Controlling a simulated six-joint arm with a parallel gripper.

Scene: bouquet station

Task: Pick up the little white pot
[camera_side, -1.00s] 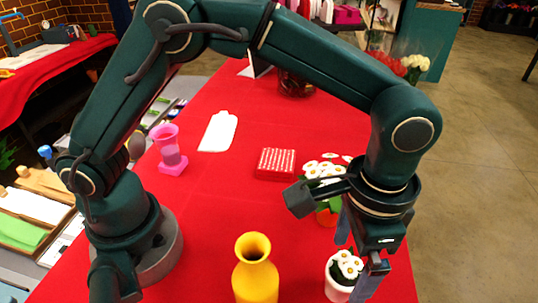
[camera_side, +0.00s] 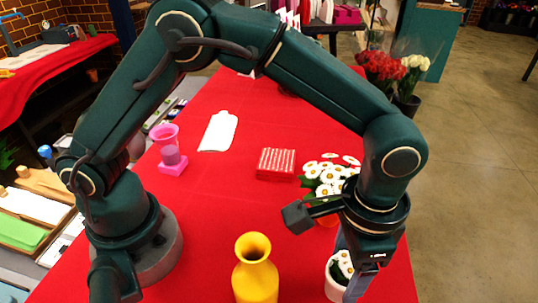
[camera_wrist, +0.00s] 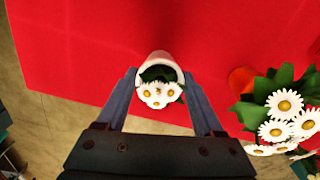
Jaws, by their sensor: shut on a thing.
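The little white pot (camera_side: 334,289) holds white daisies with yellow centres and stands at the front right of the red table. It also shows in the wrist view (camera_wrist: 161,57), between my two fingers with its flowers toward me. My gripper (camera_side: 357,283) points down at the pot, with a finger hiding part of it in the side view. In the wrist view my gripper (camera_wrist: 160,88) has a finger on each side of the pot and is shut on it. The pot's base is hard to see, so I cannot tell if it is lifted.
An orange pot (camera_wrist: 243,80) of larger daisies (camera_side: 327,178) stands close behind my gripper. A yellow vase (camera_side: 256,270) stands to the left.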

